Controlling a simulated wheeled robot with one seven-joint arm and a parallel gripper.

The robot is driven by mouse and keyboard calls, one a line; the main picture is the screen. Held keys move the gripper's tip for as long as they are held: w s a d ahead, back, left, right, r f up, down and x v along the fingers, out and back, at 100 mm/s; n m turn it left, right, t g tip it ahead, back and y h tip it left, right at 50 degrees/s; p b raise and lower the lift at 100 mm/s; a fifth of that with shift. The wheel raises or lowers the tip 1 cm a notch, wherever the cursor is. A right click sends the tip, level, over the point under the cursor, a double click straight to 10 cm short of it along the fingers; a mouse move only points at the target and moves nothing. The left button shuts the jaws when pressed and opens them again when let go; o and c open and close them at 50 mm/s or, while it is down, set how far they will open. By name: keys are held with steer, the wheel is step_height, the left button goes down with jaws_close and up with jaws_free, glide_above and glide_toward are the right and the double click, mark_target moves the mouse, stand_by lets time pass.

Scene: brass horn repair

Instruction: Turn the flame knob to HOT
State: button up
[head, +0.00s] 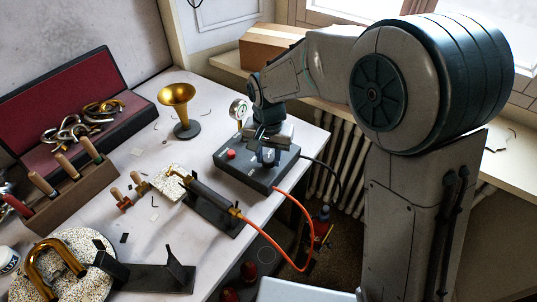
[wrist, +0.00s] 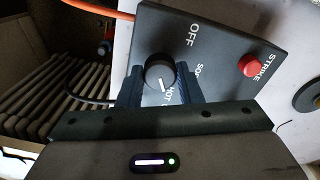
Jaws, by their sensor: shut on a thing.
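The flame knob (wrist: 159,72) is a round black knob with a white pointer line on the dark control box (wrist: 215,25). In the wrist view my gripper (wrist: 158,84) has one finger on each side of the knob and is shut on it. The pointer lies on the side toward the HOT label, which is partly hidden by my gripper; I cannot tell if it lines up exactly. The OFF label and a partly hidden SOFT label show beside the knob. In the head view the control box (head: 228,166) is under my gripper (head: 268,155), which hides the knob.
A red STRIKE button (wrist: 249,66) is on the same box; it also shows in the head view (head: 231,155). An orange hose (head: 290,200) runs from the box to the torch (head: 205,196). A pressure gauge (head: 238,110) and a brass bell (head: 178,95) stand behind.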

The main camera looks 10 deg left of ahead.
mark_target(268, 158)
steer(key=o, duration=1)
steer(key=shift+c, duration=0.2)
steer(key=shift+r, duration=0.1)
step_height(268, 158, up, 14)
steer(key=s+d+t, duration=0.1)
steer(key=s+d, duration=0.3)
steer(key=d, duration=1.2)
steer(key=s+d+f+t, duration=0.1)
steer(key=s+d+f, duration=0.3)
steer(key=s+d, duration=0.5)
steer(key=shift+s+d+f+t, duration=0.2)
steer(key=shift+d+f+t, duration=0.2)
steer(key=shift+d, duration=0.1)
